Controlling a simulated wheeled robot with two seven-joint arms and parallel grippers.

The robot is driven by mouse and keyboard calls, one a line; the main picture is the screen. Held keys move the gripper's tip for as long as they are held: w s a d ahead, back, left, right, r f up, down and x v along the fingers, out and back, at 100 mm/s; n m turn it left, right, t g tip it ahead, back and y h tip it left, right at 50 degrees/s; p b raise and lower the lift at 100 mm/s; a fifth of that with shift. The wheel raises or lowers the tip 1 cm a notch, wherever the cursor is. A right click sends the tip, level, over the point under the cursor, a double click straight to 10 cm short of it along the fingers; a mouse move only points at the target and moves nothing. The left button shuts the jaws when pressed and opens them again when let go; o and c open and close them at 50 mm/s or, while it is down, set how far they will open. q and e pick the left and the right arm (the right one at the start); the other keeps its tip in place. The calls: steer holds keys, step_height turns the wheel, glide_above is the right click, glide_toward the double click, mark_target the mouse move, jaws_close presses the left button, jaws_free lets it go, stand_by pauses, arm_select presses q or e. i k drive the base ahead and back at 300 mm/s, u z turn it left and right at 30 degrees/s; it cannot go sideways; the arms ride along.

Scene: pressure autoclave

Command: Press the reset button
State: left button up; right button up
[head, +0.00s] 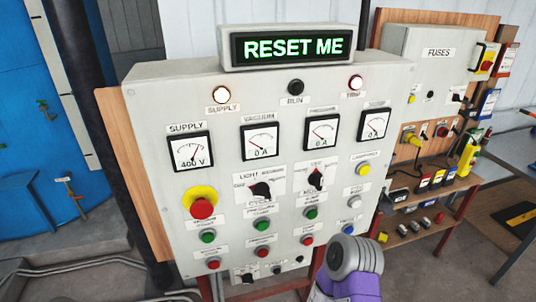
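The grey control panel (235,180) stands in front of me with a display (293,47) on top reading "RESET ME" in green. A blue button (354,229) sits at the panel's lower right, just above and left of my arm part. Its label is too small to read, so I cannot tell if it is the reset button. A grey rounded part of my arm with a purple section shows at the lower right, in front of the panel's lower right corner. No gripper fingers show, and my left arm is out of view.
The supply lamp (221,95) and trip lamp (356,83) glow; the run lamp (295,87) is dark. A red emergency stop (201,208) on yellow is at left. A fuse box (433,62) hangs at right.

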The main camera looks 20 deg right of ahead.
mark_target(347, 230)
steer(key=z, duration=1.35)
